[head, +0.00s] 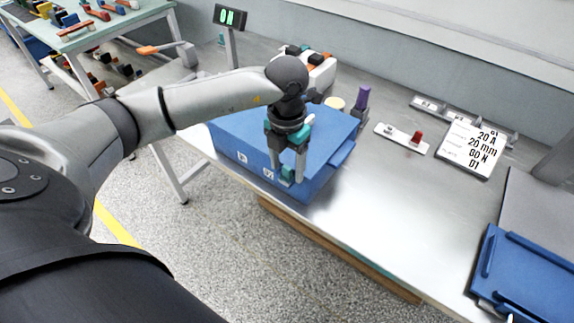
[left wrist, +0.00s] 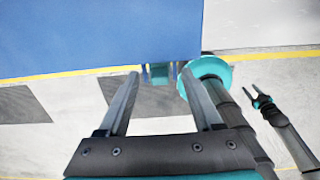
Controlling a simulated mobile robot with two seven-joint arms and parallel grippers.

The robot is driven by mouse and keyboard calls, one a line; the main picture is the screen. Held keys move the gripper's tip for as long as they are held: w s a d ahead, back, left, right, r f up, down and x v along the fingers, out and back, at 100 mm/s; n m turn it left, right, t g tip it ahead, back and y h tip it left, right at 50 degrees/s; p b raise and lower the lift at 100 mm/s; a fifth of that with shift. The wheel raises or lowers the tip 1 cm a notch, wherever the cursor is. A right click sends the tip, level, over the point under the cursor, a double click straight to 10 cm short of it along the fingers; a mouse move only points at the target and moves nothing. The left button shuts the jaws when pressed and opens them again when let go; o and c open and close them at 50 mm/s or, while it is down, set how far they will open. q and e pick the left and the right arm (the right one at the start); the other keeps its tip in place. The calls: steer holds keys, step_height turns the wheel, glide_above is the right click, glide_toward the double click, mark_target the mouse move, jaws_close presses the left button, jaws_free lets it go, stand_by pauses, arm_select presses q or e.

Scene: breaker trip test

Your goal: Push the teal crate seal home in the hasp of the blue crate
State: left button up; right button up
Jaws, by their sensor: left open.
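The blue crate (head: 322,119) stands on the metal workbench, its lid shut, with white labels on its front. The teal crate seal (head: 287,173) is at the crate's front, low between my left fingers; it also shows in the left wrist view (left wrist: 160,72). How deep it sits in the hasp cannot be told; the hasp is small and partly hidden. My left gripper (head: 288,177) points down at the crate's front. In the left wrist view its fingers (left wrist: 158,80) are apart, with the seal beyond their tips. My right gripper (left wrist: 255,91) appears small at right, its fingers apart.
On the workbench (head: 375,200) are a purple-topped item (head: 361,97), a white strip with a red piece (head: 416,138), a printed sign (head: 470,147) and a blue tray (head: 525,275). A small display (head: 230,18) stands behind. The bench front is clear.

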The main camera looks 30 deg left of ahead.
mark_target(287, 167)
arm_select(q)
step_height(287, 167, up, 14)
steer(key=p, duration=0.1)
steer(key=shift+r, duration=0.25)
stand_by(0.4)
